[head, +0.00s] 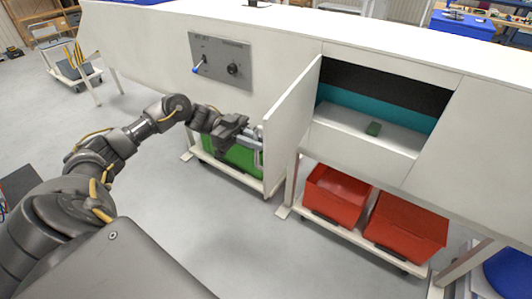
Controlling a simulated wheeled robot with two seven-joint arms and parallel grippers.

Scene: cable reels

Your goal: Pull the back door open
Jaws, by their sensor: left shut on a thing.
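The back door (291,128) is a white panel in the front of the long white machine. It stands swung well out from its opening (380,100), with its face seen at a steep angle. My left gripper (257,136) is at the door's left face, shut on the door's metal handle (258,150). The fingers partly hide the handle. My right gripper does not show.
A control panel (221,62) with a blue-tipped lever and a knob is left of the door. Red bins (336,194) sit on a low cart below the opening. A green bin (231,156) is under the machine behind my gripper. Grey floor (215,225) is clear in front.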

